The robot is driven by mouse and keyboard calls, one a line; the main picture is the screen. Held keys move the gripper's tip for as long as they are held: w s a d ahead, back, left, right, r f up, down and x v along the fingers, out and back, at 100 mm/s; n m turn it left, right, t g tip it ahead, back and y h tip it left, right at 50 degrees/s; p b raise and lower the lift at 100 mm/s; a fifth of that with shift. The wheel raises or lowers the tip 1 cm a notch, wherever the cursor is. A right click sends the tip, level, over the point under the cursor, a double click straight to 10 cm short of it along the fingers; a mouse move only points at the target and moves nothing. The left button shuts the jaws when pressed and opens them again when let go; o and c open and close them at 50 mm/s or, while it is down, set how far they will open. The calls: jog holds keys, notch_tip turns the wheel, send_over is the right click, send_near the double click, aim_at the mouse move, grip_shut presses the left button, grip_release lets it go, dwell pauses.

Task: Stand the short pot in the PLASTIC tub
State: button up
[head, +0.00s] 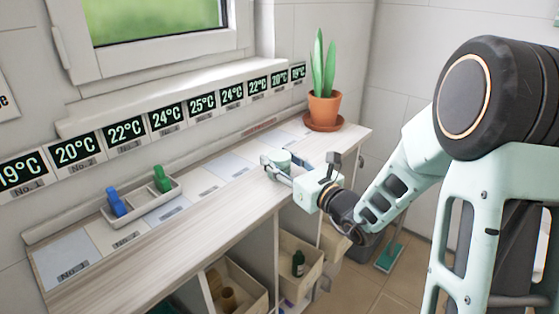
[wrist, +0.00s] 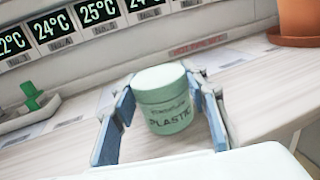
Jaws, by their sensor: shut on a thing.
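The short pot (wrist: 163,103) is pale mint green with a lid, and its label reads PLASTIC. It stands upright between the two fingers of my gripper (wrist: 162,120), which is shut on it. In the head view the pot (head: 279,157) and my gripper (head: 277,170) are over the right part of the counter. I cannot tell whether the pot touches the counter. Below the counter, one open tub (head: 312,268) holds a dark bottle (head: 298,262), and another tub (head: 250,307) holds brown containers (head: 229,299). I cannot read which tub is PLASTIC.
A white tray (head: 125,237) with blue and green pieces stands on the left of the counter (head: 205,207). A potted plant (head: 323,103) on a saucer stands at the far right end. Numbered temperature displays (head: 165,116) line the back. Upright panels divide the shelves below.

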jog(key=o, duration=1)
jog(key=shift+f, duration=0.1)
